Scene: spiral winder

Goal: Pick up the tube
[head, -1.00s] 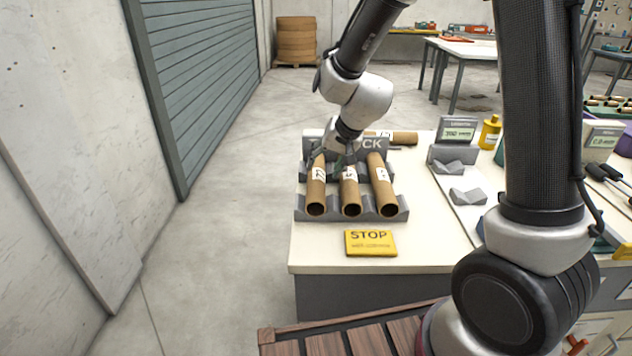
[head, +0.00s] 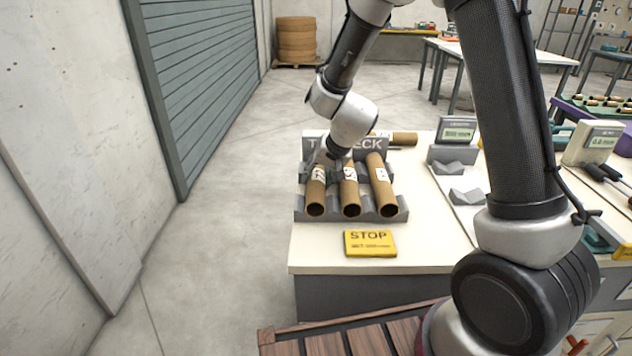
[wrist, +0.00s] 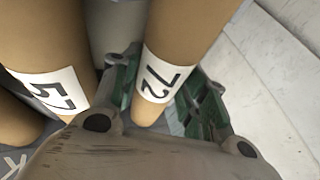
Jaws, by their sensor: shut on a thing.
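Three brown cardboard tubes lie side by side in a grey rack (head: 300,213) in the head view. The left tube (head: 316,200), labelled 72, shows between my fingers in the wrist view (wrist: 190,35). My gripper (head: 325,172) is shut on it from above, near its far part; the fingers with green pads show on either side in the wrist view (wrist: 160,95). The tube appears to rest in its cradle. The middle tube (head: 350,201), labelled 57 (wrist: 50,50), is close beside my left finger. The right tube (head: 382,190) lies clear of my gripper.
A yellow STOP plate (head: 370,243) lies in front of the rack. A grey display unit (head: 455,140) and a small V-cradle (head: 468,196) are to the right. Left of the table is open floor.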

